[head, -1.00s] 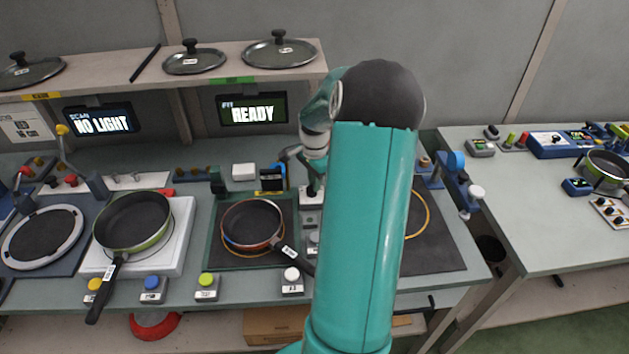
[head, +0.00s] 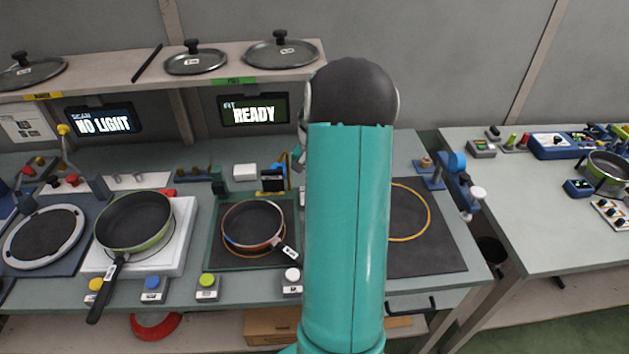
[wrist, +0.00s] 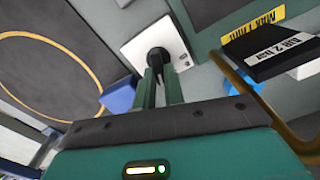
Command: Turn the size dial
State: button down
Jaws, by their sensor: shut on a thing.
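The size dial is a black knob (wrist: 158,60) on a white square plate (wrist: 134,50) in the wrist view. My gripper (wrist: 158,76) is shut on the knob, with its two green fingers reaching it from below in the picture. In the head view my green arm hides the gripper and nearly all of the dial. The FIT screen (head: 254,109) reads READY.
A small pan (head: 252,222) sits on a dark mat left of my arm. A black block labelled "AIR 2 bar" (wrist: 275,52) stands close right of the dial in the wrist view. A dark mat with a yellow ring (wrist: 97,75) lies to its left.

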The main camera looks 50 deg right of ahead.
jog(key=n, duration=0.4)
jog(key=shift+w+r+n, duration=0.1)
jog(key=shift+w+n, duration=0.1)
jog(key=shift+n, duration=0.1)
jog(key=n, duration=0.3)
jog(key=shift+w+a+n, duration=0.1)
jog(key=shift+a+n, duration=0.05)
jog(key=shift+n, duration=0.25)
jog(key=n, duration=0.3)
jog(key=shift+a, duration=0.15)
jog(key=shift+a+n, duration=0.2)
jog(key=shift+n, duration=1.9)
jog(key=c, duration=1.5)
grip_release()
